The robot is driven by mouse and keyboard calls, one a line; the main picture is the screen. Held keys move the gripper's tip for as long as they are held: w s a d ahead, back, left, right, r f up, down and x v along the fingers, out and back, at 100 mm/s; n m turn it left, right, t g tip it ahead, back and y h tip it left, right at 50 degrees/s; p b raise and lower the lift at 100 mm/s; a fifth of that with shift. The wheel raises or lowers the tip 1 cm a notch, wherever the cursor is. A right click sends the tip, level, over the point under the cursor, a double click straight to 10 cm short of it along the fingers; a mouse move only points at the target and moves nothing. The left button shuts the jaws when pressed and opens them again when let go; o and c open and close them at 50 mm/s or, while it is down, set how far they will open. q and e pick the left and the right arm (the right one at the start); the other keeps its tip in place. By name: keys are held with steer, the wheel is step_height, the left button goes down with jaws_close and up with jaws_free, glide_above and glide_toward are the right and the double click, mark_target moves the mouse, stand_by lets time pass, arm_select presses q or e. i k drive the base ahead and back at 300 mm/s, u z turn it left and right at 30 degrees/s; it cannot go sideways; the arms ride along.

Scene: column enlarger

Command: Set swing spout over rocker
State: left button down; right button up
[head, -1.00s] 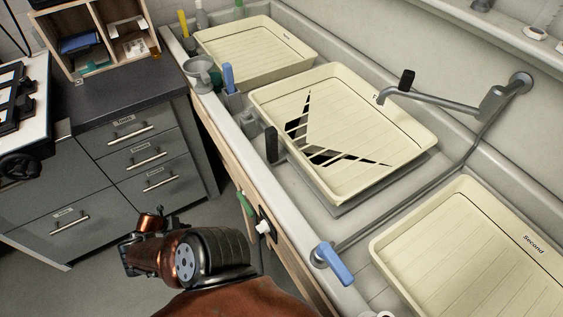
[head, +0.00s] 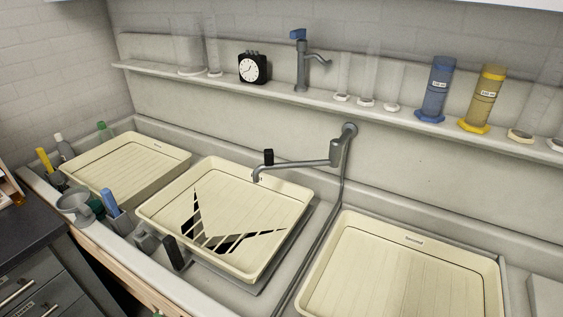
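The grey swing spout (head: 290,164) comes from a wall mount at the back of the sink. Its arm reaches left, and its downturned tip hangs over the back right part of the middle cream tray. The rocker (head: 271,277) is the grey platform under the middle tray (head: 152,212); only its edge shows, at the right and front. A small black block (head: 268,157) stands at the tray's back edge, and another dark upright piece (head: 174,254) stands at its front left. Neither of my grippers is in view.
Cream trays stand left (head: 82,172) and right (head: 318,290). A funnel (head: 74,203) and bottles crowd the left sink rim. The shelf (head: 325,107) above holds a clock (head: 254,68), a tap (head: 301,72) and blue (head: 436,90) and yellow (head: 483,97) cylinders.

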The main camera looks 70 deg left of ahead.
mark_target(269, 164)
steer(key=z, duration=0.8)
steer(key=k, duration=1.45)
steer(key=u, duration=1.1)
steer(key=i, duration=0.15)
steer(key=u, duration=0.15)
